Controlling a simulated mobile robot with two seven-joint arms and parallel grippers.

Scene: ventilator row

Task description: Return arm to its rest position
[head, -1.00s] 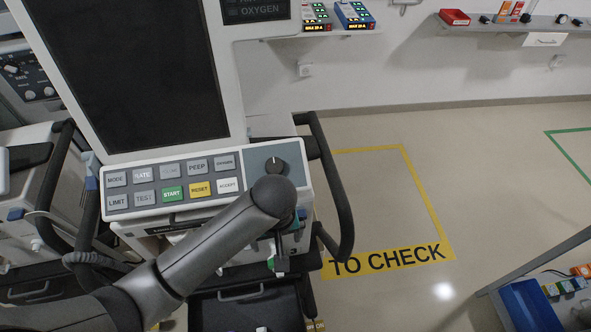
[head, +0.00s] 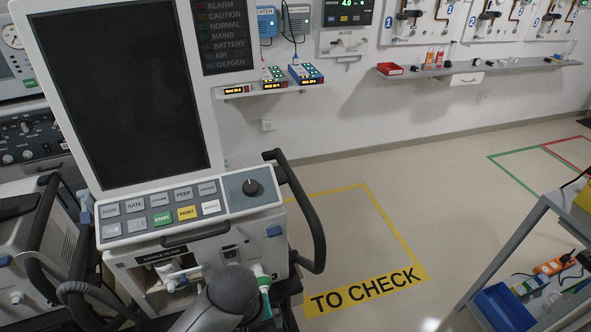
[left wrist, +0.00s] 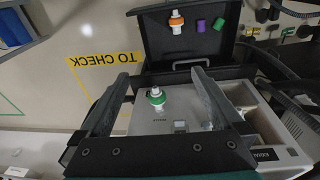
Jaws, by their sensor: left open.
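My left arm (head: 225,290) comes in at the bottom of the head view, in front of the ventilator (head: 250,222). Its gripper is hidden behind the arm there. In the left wrist view my left gripper (left wrist: 162,85) is open, with its two dark fingers wide apart and nothing held between them. Beyond the fingers is the ventilator's front with a white, green-ringed port fitting (left wrist: 155,96). That green fitting also shows beside my arm in the head view (head: 264,284). My right gripper is in neither view.
A black tray (left wrist: 165,50) with orange, purple and green pieces lies past the fingers. The ventilator's black side handle (head: 318,235) sticks out right. The yellow TO CHECK floor area (head: 365,290) is empty. A cart with a blue bin (head: 505,308) stands at right.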

